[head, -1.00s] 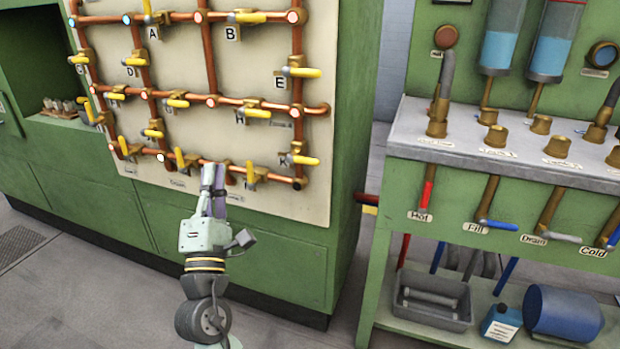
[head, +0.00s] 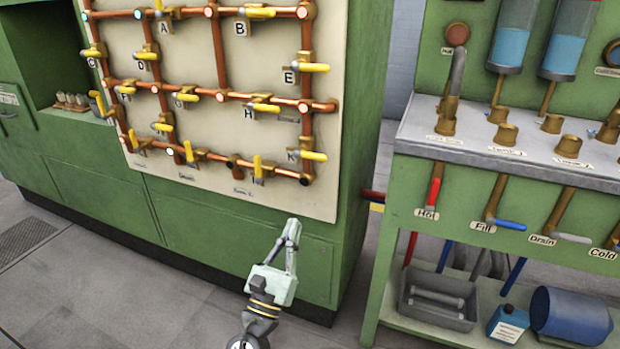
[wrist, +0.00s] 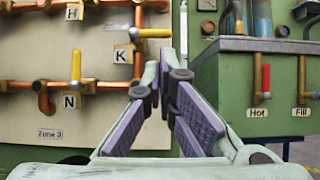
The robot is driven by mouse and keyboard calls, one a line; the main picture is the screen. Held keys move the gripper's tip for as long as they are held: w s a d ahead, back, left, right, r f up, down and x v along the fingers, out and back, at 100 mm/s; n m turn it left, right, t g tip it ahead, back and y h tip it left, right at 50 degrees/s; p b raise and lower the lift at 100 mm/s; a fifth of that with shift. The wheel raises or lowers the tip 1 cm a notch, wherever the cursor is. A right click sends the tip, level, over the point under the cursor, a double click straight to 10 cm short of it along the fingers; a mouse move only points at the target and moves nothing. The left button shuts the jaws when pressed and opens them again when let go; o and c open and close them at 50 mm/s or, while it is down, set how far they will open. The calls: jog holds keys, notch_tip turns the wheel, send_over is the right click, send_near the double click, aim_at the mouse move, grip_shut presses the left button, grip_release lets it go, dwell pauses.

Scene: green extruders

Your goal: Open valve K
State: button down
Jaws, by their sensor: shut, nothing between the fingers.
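Valve K (head: 310,155) has a yellow lever pointing sideways to the right, at the lower right of the cream pipe panel (head: 200,60). In the wrist view, valve K's lever (wrist: 155,33) shows just above and left of my fingertips, with its K label (wrist: 122,57) below it. My gripper (head: 293,222) is shut and empty. In the head view it appears below valve K, apart from it. The gripper also shows in the wrist view (wrist: 168,68), its purple-padded fingers meeting at the tips.
Valve N (wrist: 76,68), with its lever upright, is left of K in the wrist view. Valve E (head: 308,68) is above K and valve H (head: 262,105) is to its upper left. A green workbench (head: 480,200) with pipes stands to the right, across a gap.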

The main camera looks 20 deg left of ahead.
aim_at(317, 158)
jog(key=p+x, duration=0.4)
jog(key=x, duration=0.8)
jog(key=shift+w+r+p, duration=0.3)
jog(key=shift+w+r, duration=0.2)
jog(key=shift+w, duration=0.35)
jog(key=shift+d+r+n+y+p, duration=0.1)
jog(key=shift+r+n+y+p, duration=0.1)
jog(key=shift+n+y+p, duration=0.4)
jog(key=shift+d+r+n+y+p, duration=0.15)
jog(key=shift+n+y, duration=0.25)
jog(key=shift+n, duration=0.4)
